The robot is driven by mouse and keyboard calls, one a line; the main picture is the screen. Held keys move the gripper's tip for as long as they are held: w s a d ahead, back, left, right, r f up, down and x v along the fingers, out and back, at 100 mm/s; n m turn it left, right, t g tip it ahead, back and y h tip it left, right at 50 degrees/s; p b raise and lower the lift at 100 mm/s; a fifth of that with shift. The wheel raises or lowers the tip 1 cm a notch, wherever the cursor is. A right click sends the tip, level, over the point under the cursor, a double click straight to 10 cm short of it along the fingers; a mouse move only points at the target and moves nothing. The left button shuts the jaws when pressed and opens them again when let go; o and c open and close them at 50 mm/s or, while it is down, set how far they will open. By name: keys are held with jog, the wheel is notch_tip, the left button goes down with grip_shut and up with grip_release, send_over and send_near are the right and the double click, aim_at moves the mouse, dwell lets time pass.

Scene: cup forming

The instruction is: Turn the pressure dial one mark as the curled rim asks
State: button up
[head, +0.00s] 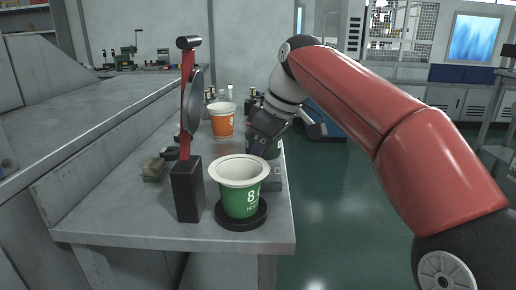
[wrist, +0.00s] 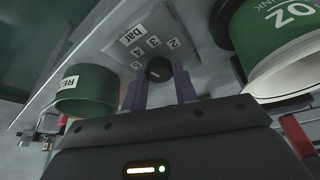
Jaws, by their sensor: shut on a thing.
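The pressure dial (wrist: 158,70) is a small black knob on a grey panel (wrist: 128,18) marked "bar", with numbers around it. In the wrist view my gripper (wrist: 160,88) has its two fingers shut on the dial, one on each side. The dial's pointer is too dark to read. In the head view my gripper (head: 259,148) is low over the table's right side, and the dial is hidden. A green cup (head: 240,202) with a wide, pale curled rim (head: 239,170) stands upright on a black round base (head: 241,218). The cup also shows in the wrist view (wrist: 270,30).
A magnifier on a red arm (head: 187,105) rises from a black post (head: 187,190) left of the cup. An orange cup (head: 222,122) stands farther back. A green labelled bin (wrist: 85,88) is beside the panel. A sponge-like block (head: 154,170) lies at left. Floor at right is clear.

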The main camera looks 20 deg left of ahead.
jog(key=shift+w+n+g, duration=0.1)
jog(key=shift+n+g, duration=0.2)
jog(key=shift+n, duration=0.5)
jog(key=o, duration=1)
jog(key=shift+c, duration=0.2)
jog(key=v, duration=0.7)
jog(key=shift+d+r, duration=0.2)
jog(key=shift+r, duration=0.15)
